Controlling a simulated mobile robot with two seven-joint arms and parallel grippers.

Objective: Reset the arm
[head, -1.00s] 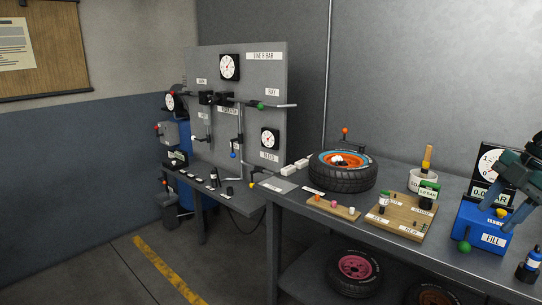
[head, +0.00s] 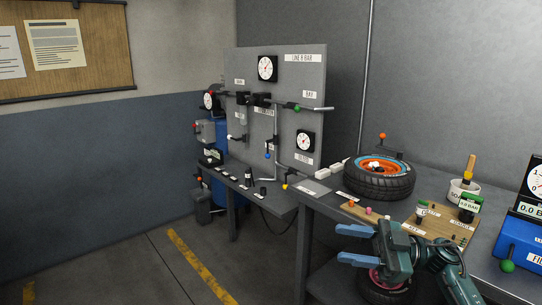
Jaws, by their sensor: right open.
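My right gripper (head: 340,244) shows at the lower right, its two blue fingers apart and pointing left. Nothing shows between them. It is in front of the bench's near edge, and its dark green arm comes in from the bottom right. It partly covers the wooden board and the red-hubbed wheel below. My left gripper is not in view.
A tyre with an orange rim (head: 380,178) lies on the bench, near a wooden board (head: 448,222) with small parts. A blue box (head: 520,243) with a gauge stands at right. A grey gauge panel (head: 285,130) stands behind. Floor at left is clear.

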